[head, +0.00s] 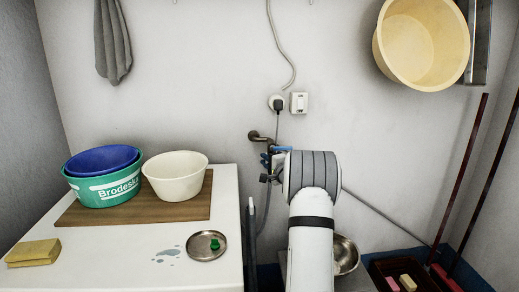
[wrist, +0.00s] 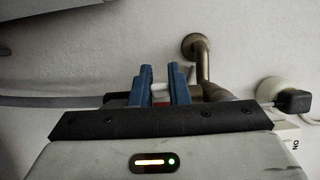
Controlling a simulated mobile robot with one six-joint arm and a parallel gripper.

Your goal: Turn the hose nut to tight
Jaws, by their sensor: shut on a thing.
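My gripper (head: 271,160) is at the wall tap, left of my arm's wrist in the head view. In the wrist view its two blue fingers (wrist: 160,76) are shut on the hose nut, which is mostly hidden; a pale and reddish bit shows between them. The brass tap pipe (wrist: 201,52) comes out of the wall just right of the fingers; the tap (head: 256,136) also shows in the head view. The grey hose (wrist: 55,101) runs left from the fingers, and hangs below the tap in the head view (head: 263,217). How far the nut is turned cannot be seen.
A plug in a socket (head: 277,102) and a switch (head: 298,102) are above the tap. A white worktop (head: 120,250) with basins, a yellow sponge and a metal dish stands left. A metal bowl (head: 346,255) and a dark crate are low on the right.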

